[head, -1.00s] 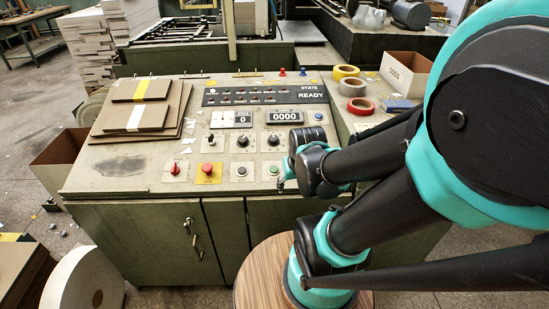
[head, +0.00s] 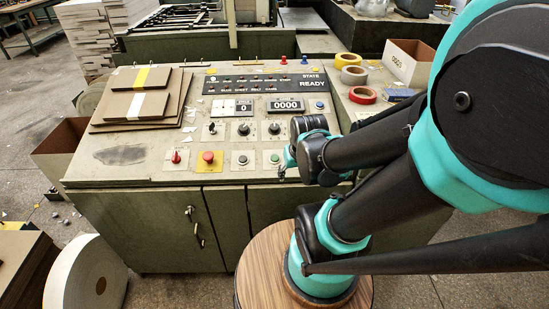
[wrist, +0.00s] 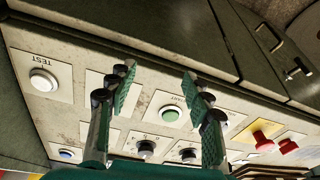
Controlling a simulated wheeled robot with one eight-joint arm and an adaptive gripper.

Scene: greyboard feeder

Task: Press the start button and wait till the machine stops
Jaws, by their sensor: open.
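The green button (head: 274,157) sits on a white plate at the lower right of the control panel (head: 130,172). In the wrist view the green button (wrist: 170,115) shows between and beyond the two fingers, its label partly hidden. My gripper (wrist: 160,84) is open and empty, its fingertips apart on either side of the button's plate. In the head view my gripper (head: 285,168) is small and partly hidden by its own wrist, close to the button's right. I cannot tell any contact. The state display (head: 312,84) reads READY and the counter (head: 286,105) reads 0000.
A red button (head: 208,157) on a yellow plate, a black button (head: 243,158) and a red knob (head: 176,156) lie left of the green one. A white TEST button (wrist: 43,80) shows in the wrist view. Tape rolls (head: 354,75) and brown boards (head: 140,98) rest on top.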

